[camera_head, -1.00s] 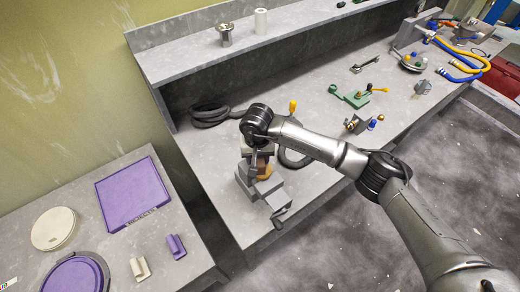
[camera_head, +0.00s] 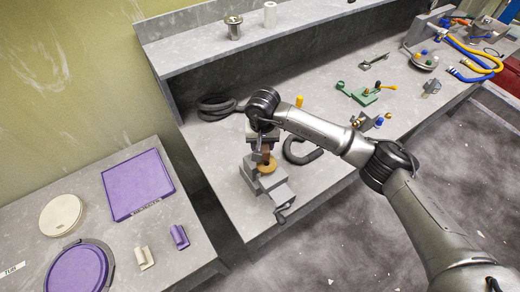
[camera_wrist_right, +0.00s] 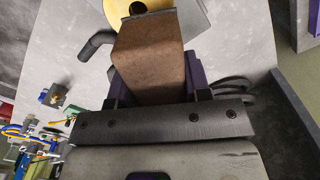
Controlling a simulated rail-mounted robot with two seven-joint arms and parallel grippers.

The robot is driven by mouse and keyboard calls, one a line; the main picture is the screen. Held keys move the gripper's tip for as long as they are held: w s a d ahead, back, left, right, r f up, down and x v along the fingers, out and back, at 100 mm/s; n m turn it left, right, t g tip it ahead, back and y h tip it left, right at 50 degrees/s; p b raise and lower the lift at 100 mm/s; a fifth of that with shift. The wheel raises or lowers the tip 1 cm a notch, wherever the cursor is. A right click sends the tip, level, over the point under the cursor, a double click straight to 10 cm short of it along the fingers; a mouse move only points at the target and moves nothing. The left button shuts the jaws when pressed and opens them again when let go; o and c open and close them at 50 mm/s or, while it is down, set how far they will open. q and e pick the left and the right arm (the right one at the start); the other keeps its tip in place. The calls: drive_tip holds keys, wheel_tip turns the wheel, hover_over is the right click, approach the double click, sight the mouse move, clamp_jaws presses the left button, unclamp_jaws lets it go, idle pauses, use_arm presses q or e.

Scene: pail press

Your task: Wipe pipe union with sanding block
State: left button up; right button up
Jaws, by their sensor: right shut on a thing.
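The pipe union is a brass-yellow ring (camera_head: 267,167) held at the grey vise (camera_head: 276,188) near the front edge of the bench; part of it also shows at the top of the right wrist view (camera_wrist_right: 122,8). My right gripper (camera_head: 264,146) is right above it and shut on a brown sanding block (camera_wrist_right: 150,62), which points toward the union. The block overlaps the union in the right wrist view and hides part of it; I cannot tell whether they touch. My left gripper is in neither view.
A coiled black hose (camera_head: 214,107) lies behind the vise, and a yellow-handled tool (camera_head: 299,101) stands to its right. A green clamp (camera_head: 366,95) and small fittings lie further right. A side table at left holds a purple tray (camera_head: 137,186).

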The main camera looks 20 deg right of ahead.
drive_tip(key=shift+r+p, duration=1.05)
drive_tip(key=shift+r, duration=1.65)
